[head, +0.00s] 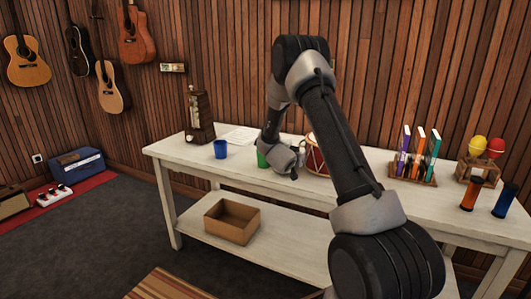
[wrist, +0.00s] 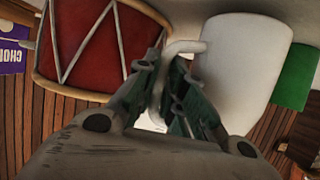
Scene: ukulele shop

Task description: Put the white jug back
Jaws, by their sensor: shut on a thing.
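The white jug (wrist: 248,68) fills the upper right of the wrist view, which shows the scene upside down. My gripper (wrist: 168,62) is shut on the jug's handle (wrist: 187,47), with a finger on each side of it. In the head view my gripper (head: 297,158) is over the long white table (head: 185,159), and my wrist hides most or all of the jug there. I cannot tell whether the jug touches the tabletop.
A green cup (head: 262,159) and a red drum (head: 316,158) stand close on either side. A blue cup (head: 220,149), a metronome (head: 199,113) and a paper sheet (head: 240,135) are farther left. A book rack (head: 413,178) stands right. A cardboard box (head: 232,220) sits on the lower shelf.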

